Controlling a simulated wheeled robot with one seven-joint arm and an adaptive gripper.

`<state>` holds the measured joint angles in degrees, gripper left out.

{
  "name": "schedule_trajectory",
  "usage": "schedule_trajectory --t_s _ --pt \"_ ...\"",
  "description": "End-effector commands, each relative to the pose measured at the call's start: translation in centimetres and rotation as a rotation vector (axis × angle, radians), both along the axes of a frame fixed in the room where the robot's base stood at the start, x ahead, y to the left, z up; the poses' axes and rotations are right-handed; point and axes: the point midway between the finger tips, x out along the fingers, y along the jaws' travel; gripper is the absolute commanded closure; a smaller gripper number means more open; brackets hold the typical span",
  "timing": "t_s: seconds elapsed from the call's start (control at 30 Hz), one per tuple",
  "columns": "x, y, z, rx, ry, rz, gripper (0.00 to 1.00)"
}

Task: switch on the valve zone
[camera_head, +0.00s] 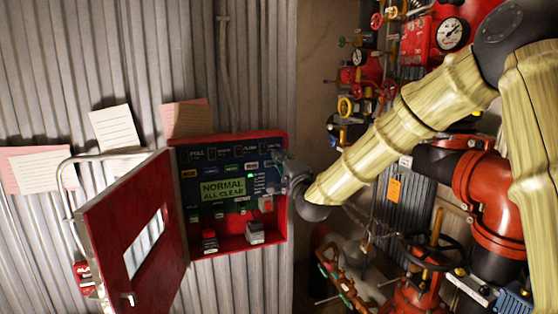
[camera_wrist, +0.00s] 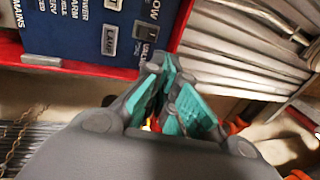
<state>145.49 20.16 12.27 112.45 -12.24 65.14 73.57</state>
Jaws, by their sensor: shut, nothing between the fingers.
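The red alarm panel (camera_head: 283,232) is on the corrugated wall with its door (camera_head: 125,235) swung open to the left. Its green display (camera_head: 222,189) reads "NORMAL ALL CLEAR". In the wrist view, the blue panel face (camera_wrist: 60,25) carries labelled switches, turned sideways. A dark rocker switch (camera_wrist: 146,32) stands beside partly hidden lettering that seems to begin "VALV"; its position is unclear. My gripper (camera_head: 281,167) is at the panel's right side. In the wrist view my gripper (camera_wrist: 164,72) is shut and empty, its tips close to that switch; contact cannot be told.
Red pipework (camera_head: 495,195), gauges (camera_head: 450,34) and handwheels (camera_head: 432,252) crowd the right side. Papers (camera_head: 115,132) hang on the wall at left. A metal rail (camera_head: 105,155) is by the open door. A "LAMP" switch (camera_wrist: 109,40) sits close to the dark rocker.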

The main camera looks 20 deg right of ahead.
Motion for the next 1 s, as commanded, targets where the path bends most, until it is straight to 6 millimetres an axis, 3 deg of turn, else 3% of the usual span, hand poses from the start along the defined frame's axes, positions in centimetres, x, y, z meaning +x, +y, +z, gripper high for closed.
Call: schedule_trajectory --t_s 0.2,0.4,0.87,1.0 --pt "-3.3 -0.2 -0.2 0.001 -0.001 0.001 1.0" --pt "-5.1 -0.6 -0.1 0.0 0.0 -0.001 1.0" --pt "-5.7 -0.7 0.0 -0.001 0.001 -0.002 1.0" --pt "-5.7 -0.5 -1.7 -0.023 0.027 -0.002 1.0"
